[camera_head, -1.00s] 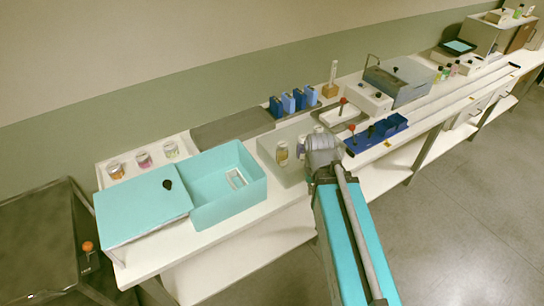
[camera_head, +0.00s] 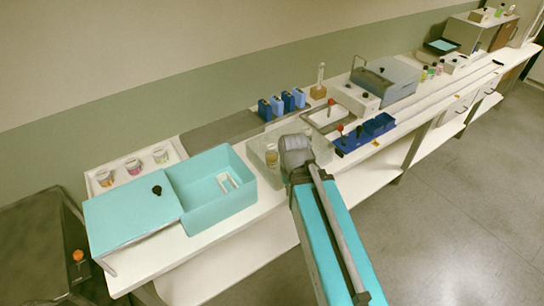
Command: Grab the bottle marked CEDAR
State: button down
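A pale translucent bin (camera_head: 258,171) stands on the bench, right of the turquoise box. A small bottle with amber contents (camera_head: 272,157) is in it. Its label is too small to read, so I cannot tell whether it says CEDAR. The grey end of my arm (camera_head: 297,150) is over the bin, just right of this bottle, and covers part of the inside. My gripper's fingers are hidden behind the arm, so whether they are open or hold anything does not show.
The turquoise box (camera_head: 217,205) with a lidded left part (camera_head: 135,214) stands left. Behind it, a white tray (camera_head: 176,147) holds 3 jars. A blue rack (camera_head: 365,137) and a grey-lidded device (camera_head: 385,82) are at right.

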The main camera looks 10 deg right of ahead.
aim_at(271, 155)
jog(key=i, duration=1)
jog(key=u, duration=0.15)
jog(key=k, duration=0.5)
jog(key=u, duration=1.95)
